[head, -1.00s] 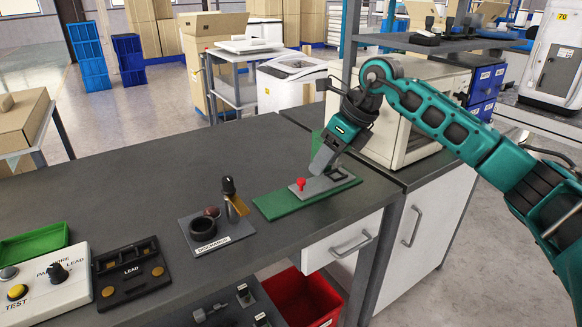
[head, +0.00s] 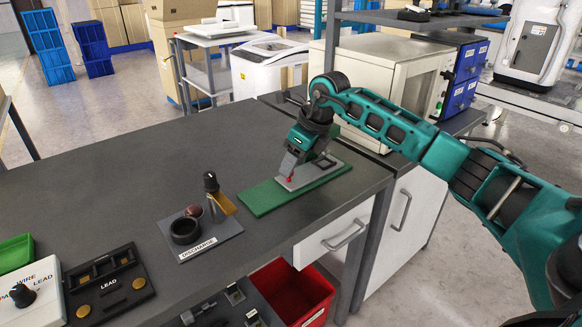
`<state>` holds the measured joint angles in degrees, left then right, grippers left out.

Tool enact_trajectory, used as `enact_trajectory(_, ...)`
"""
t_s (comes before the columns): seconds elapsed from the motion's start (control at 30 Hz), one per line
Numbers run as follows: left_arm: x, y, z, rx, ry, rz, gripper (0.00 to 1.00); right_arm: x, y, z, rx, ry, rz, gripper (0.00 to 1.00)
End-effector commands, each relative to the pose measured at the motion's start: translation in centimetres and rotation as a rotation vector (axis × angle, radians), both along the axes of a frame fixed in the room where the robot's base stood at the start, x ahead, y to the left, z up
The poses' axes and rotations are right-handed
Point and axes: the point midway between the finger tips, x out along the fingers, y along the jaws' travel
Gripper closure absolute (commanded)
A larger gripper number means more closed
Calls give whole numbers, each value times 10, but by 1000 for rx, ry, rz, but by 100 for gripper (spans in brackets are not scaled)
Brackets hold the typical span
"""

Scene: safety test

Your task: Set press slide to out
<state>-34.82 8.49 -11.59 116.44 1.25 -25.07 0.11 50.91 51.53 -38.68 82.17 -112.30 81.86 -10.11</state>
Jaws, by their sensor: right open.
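The press slide is a grey plate with a red knob (head: 289,180), on a green base (head: 264,199) near the right end of the dark workbench. My right gripper (head: 290,172) is open and points down at the slide, right by the red knob. Its fingers partly hide the slide. I cannot tell whether they touch the knob. My left gripper is not in view.
A discharge stand (head: 198,247) with a black-knobbed post is left of the green base. A black LEAD box (head: 107,284) and a white panel (head: 30,291) are further left. A red bin (head: 290,290) is below. The bench's middle is clear.

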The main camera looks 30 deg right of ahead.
Motion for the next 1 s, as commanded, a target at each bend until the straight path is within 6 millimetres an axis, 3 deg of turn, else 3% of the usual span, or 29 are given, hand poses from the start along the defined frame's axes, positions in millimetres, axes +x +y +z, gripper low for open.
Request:
enact_trajectory(0.2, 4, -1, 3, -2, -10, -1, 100, 6, 3, -17, 0, 0, 1, 50)
enact_trajectory(0.5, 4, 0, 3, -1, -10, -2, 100, 7, 4, -18, 0, 0, 1, 50)
enact_trajectory(1.0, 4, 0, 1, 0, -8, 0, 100, 7, 3, -18, 0, -1, 0, 98)
